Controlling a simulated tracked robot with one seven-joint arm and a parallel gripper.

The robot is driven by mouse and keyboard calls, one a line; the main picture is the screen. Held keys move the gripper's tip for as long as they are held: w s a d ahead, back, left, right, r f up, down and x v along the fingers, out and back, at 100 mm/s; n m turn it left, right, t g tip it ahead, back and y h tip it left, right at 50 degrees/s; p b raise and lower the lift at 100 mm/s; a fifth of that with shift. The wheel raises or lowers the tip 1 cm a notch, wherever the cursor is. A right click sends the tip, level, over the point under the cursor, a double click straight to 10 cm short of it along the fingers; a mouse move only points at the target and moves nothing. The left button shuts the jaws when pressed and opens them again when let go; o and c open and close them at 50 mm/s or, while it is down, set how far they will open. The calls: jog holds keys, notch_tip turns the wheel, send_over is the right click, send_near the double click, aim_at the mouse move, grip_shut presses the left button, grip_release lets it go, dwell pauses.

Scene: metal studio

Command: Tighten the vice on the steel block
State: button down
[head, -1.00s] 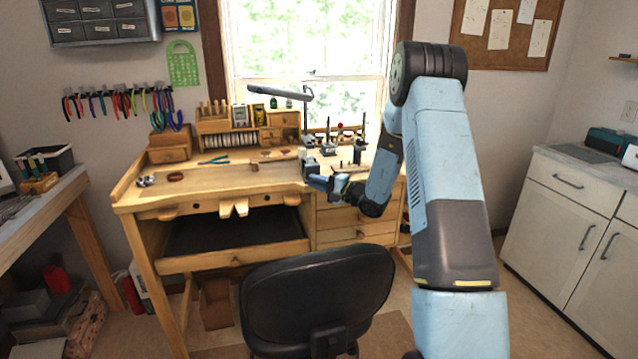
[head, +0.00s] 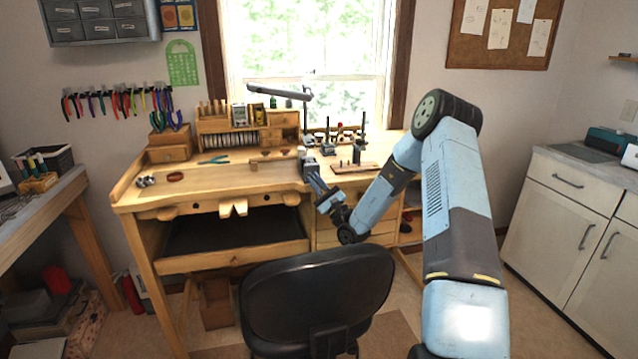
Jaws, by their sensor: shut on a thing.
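The vice (head: 307,165) is a small dark grey tool at the front edge of the wooden workbench, right of the middle. My gripper (head: 315,182) is just in front of it, reaching up and to the left from the lower right. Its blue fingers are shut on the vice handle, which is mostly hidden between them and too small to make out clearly. A small pale shape at the top of the vice (head: 302,151) may be the steel block; I cannot tell whether the jaws touch it.
A black chair (head: 316,292) stands before the workbench (head: 225,180). A lamp arm (head: 280,92) hangs above the bench. A wooden board with small tools (head: 354,168) lies right of the vice. Blue-handled pliers (head: 213,160) lie on the left part.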

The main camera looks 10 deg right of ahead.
jog(key=shift+a+f+m+t+h, duration=0.15)
jog(key=shift+m+t+h, duration=0.35)
jog(key=shift+m, duration=0.4)
jog(key=shift+a+r+m+t+h, duration=0.15)
jog(key=shift+m+t+h, duration=0.35)
jog(key=shift+m, duration=0.4)
jog(key=c, duration=1.2)
grip_release()
jog(key=shift+o, duration=0.5)
jog(key=shift+d, duration=0.1)
jog(key=v, duration=0.7)
jog(key=shift+s+f, duration=0.15)
jog(key=shift+f, duration=0.15)
